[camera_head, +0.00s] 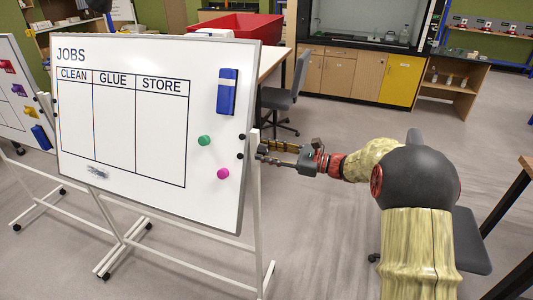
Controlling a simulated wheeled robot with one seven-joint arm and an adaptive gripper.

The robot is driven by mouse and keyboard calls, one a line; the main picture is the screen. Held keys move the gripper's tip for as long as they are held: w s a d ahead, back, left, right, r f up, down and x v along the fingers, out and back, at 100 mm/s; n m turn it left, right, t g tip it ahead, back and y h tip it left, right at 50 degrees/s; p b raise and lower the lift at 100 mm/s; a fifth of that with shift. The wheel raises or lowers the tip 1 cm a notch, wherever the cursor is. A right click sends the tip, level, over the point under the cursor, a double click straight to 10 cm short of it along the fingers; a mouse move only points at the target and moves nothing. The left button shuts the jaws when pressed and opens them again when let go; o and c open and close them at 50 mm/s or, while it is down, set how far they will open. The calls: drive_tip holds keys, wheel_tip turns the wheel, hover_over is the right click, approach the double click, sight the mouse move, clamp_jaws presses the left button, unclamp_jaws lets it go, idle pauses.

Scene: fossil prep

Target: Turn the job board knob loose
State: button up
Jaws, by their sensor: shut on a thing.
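The job board (122,140) is a white tilting panel headed JOBS, with columns CLEAN, GLUE and STORE, on a white wheeled stand. My gripper (264,151) reaches in from the right, level with the middle of the board's right edge, beside the stand's upright (254,185). Its fingers are shut on the job board knob at that upright. The knob itself is mostly hidden by the fingers, so its turn cannot be seen. Two small dark round pieces (241,137) show on the board's right edge, just left of the upright.
A blue eraser (227,92), a green magnet (204,141) and a pink magnet (223,174) are on the board. A second board (18,95) stands at the left. A grey chair (284,98) and a red bin (235,25) are behind.

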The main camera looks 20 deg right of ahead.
drive_tip(key=o, duration=1.1)
drive_tip(key=shift+o, duration=0.3)
drive_tip(key=shift+d, duration=0.1)
drive_tip(key=v, duration=1.2)
